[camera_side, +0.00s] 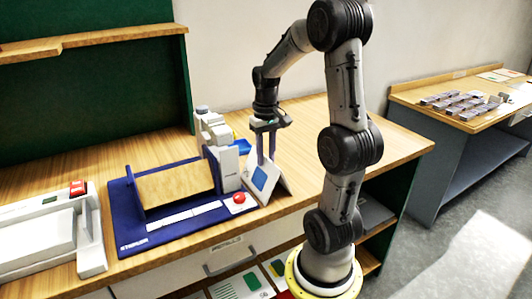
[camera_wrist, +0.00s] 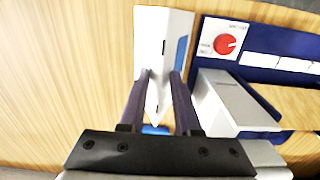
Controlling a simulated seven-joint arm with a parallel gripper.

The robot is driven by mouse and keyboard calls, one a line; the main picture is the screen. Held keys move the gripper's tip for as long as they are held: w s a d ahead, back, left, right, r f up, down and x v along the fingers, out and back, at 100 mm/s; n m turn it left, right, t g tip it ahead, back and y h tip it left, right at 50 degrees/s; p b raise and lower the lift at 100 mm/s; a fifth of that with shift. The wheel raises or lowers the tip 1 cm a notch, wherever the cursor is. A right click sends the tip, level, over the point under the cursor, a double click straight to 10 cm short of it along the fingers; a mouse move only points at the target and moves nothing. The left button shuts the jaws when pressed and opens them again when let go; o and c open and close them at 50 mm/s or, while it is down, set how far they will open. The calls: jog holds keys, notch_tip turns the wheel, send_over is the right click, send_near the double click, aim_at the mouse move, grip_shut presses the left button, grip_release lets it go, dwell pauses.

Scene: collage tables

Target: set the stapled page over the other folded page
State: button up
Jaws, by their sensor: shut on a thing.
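A white folded page (camera_side: 261,182) with a blue patch stands like a tent at the right end of the blue stapler base. In the wrist view this page (camera_wrist: 163,28) shows dark staple marks along its fold. My gripper (camera_side: 266,160) points down and is shut on the page, with one finger on each side of the fold; the fingers (camera_wrist: 161,77) also show in the wrist view. I cannot tell whether the page touches the table.
The blue stapler base (camera_side: 128,222) with a wooden rest and red button (camera_side: 239,198) is close left of the page. The grey stapler head (camera_side: 222,150) stands behind. Bare wooden table (camera_side: 310,130) is free to the right.

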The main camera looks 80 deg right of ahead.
jog(key=o, duration=1)
jog(key=shift+r, duration=0.1)
jog(key=shift+r, duration=2.9)
